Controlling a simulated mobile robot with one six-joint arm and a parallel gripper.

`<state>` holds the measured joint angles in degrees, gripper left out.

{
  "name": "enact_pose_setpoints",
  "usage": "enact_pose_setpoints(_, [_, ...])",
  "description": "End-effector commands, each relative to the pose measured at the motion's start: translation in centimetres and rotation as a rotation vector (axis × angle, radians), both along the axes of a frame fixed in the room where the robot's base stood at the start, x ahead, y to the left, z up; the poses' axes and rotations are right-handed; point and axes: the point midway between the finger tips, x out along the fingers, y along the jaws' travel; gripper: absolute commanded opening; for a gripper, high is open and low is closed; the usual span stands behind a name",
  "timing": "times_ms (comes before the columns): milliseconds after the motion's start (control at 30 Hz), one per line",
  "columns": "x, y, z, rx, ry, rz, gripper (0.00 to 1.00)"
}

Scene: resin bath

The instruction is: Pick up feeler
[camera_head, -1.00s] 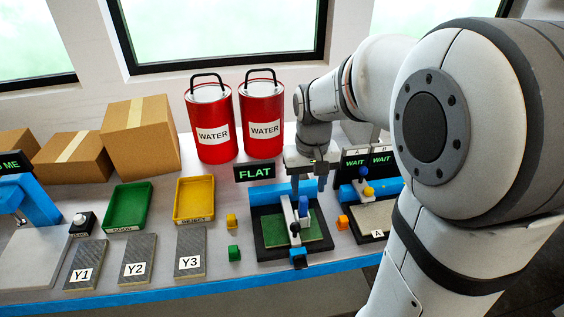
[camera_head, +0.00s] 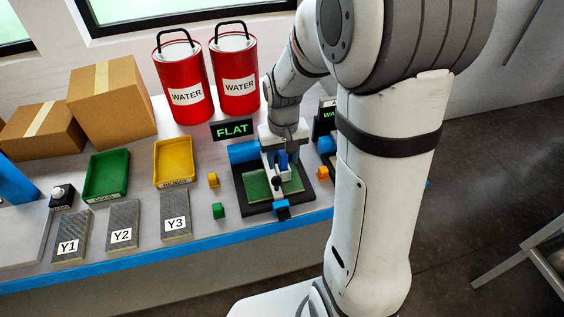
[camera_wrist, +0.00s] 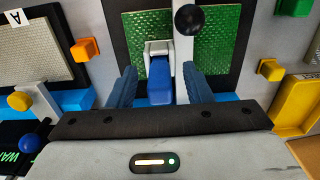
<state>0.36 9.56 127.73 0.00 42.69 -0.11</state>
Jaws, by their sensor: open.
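A small blue block (camera_wrist: 160,82), which seems to be the feeler, sits in a pale holder on the bar of the station with the FLAT sign. My gripper (camera_wrist: 160,90) is open, with one dark blue finger on each side of the block and a gap to each. In the head view my gripper (camera_head: 283,158) points down over this station's black base (camera_head: 250,208), and its fingers largely hide the block.
Yellow tray (camera_head: 174,161), green tray (camera_head: 107,175) and plates Y1 to Y3 lie left.

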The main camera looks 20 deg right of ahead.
Motion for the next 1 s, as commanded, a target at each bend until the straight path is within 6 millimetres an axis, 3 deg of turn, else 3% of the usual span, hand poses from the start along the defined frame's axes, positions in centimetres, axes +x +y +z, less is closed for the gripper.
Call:
enact_pose_setpoints(567, [0.0, 0.1, 0.0, 0.000, 0.000, 0.002, 0.00])
enact_pose_setpoints(867, [0.0, 0.1, 0.3, 0.000, -0.001, 0.002, 0.00])
enact_pose_setpoints(1000, [0.1, 0.1, 2.2, 0.000, -0.005, 0.003, 0.00])
